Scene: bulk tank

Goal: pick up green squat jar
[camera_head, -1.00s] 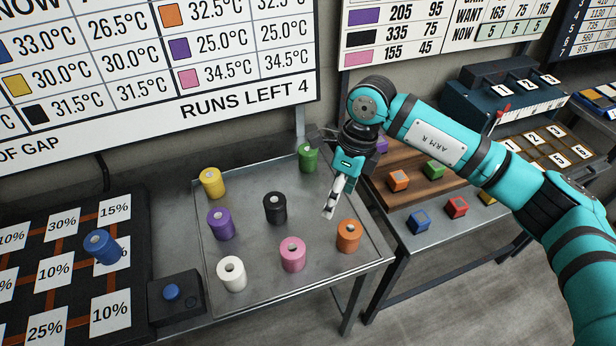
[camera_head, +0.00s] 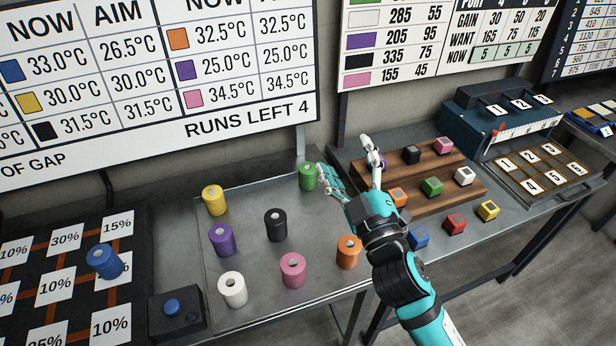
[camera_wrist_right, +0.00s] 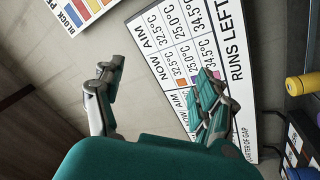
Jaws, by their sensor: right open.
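The green squat jar (camera_head: 308,176) stands upright at the back right corner of the metal tray (camera_head: 262,190), with a pale round spot on its top. My right gripper (camera_head: 343,152) is open and empty just right of the jar, its fingers pointing toward the back wall. One finger overlaps the jar's right edge in the head view; I cannot tell whether they touch. In the right wrist view my open right gripper (camera_wrist_right: 157,88) faces the wall board, and the green jar does not show there. My left gripper is not in view.
Yellow (camera_head: 214,200), purple (camera_head: 222,240), black (camera_head: 275,225), white (camera_head: 232,289), pink (camera_head: 292,270) and orange (camera_head: 348,252) jars stand on the same tray. A wooden stepped rack (camera_head: 455,203) with coloured cubes is to the right. A blue jar (camera_head: 104,261) sits on the dark grid board.

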